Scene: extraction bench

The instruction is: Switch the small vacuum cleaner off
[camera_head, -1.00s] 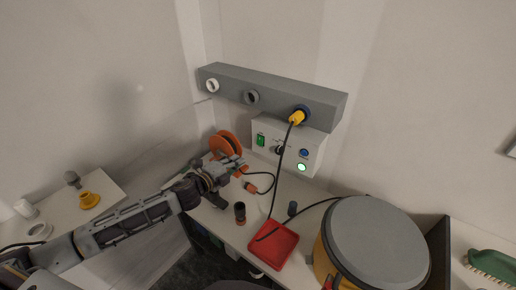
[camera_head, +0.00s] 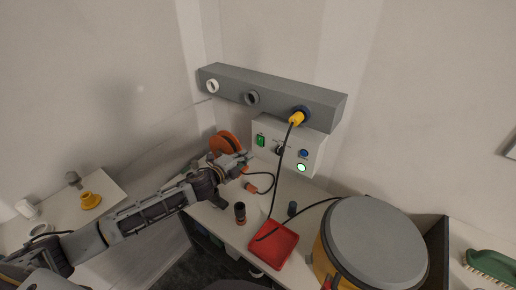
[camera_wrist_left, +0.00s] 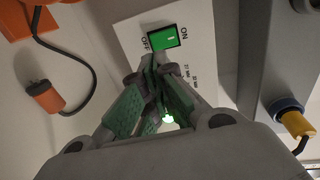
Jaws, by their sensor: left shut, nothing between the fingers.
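The vacuum cleaner (camera_head: 378,240), a yellow drum with a grey lid, stands at the lower right. A white control box (camera_head: 311,149) on the bench has a green rocker switch (camera_head: 261,140), a dark knob, a blue button (camera_head: 304,153) and a lit green lamp (camera_head: 301,167). In the left wrist view the rocker (camera_wrist_left: 163,37) lies between the words ON and OFF. My left gripper (camera_head: 247,158) is shut and empty, close in front of the box; its fingertips (camera_wrist_left: 153,64) appear just below the rocker. Contact cannot be told. My right gripper is not in view.
A grey socket rail (camera_head: 230,86) runs above the box, with a yellow plug (camera_head: 296,118) and hanging black cable. An orange reel (camera_head: 224,143) stands beside my gripper. A red tray (camera_head: 272,246) and a dark cup (camera_head: 240,212) sit in front.

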